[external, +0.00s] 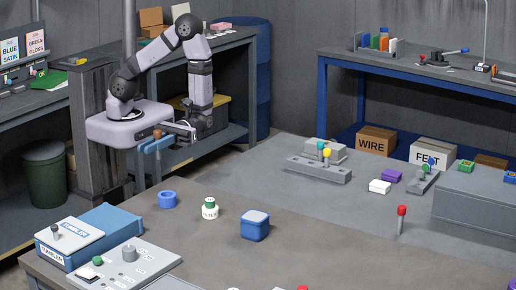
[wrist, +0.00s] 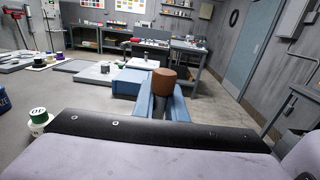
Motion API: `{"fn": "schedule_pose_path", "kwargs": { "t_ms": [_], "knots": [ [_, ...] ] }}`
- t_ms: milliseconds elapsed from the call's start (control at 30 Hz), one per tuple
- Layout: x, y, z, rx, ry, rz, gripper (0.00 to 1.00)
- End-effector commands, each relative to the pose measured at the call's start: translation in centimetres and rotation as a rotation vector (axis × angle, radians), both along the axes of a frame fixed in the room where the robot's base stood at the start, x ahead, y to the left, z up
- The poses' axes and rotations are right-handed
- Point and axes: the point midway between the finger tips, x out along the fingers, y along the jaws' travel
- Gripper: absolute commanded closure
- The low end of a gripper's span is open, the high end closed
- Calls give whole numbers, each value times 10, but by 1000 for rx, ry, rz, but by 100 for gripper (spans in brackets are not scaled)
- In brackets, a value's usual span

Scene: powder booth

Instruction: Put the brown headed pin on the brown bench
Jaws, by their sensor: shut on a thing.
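The brown headed pin (external: 157,134) is held upright between the blue fingers of my gripper (external: 156,146). In the wrist view its brown cylindrical head (wrist: 164,82) stands up between the blue fingers (wrist: 163,103); most of the shaft is hidden there. In the external view the gripper is shut on the pin at the left, in the air beyond the back left of the brownish bench (external: 310,235). That bench fills the foreground, with a broad bare top.
On the bench are a blue ring (external: 167,199), a white jar with green top (external: 210,208), a blue container (external: 255,226), a red headed pin (external: 401,220) and a blue-white tumbler box (external: 90,235). A grey pin block (external: 318,170) lies farther back. The bench middle is clear.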

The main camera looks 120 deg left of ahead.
Motion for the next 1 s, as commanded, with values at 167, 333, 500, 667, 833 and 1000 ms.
{"fn": "schedule_pose_path", "kwargs": {
  "t_ms": [167,333,500,667,833,1000],
  "knots": [
    [-51,5,-15,-1,2,-345,100],
    [-88,36,-36,-1,1,-664,100],
    [-103,89,-57,0,3,-977,100],
    [-103,144,-68,1,4,-1287,100],
    [-109,193,-65,-1,5,-1659,100],
    [-110,237,-51,-3,4,-2069,100]
  ]
}}
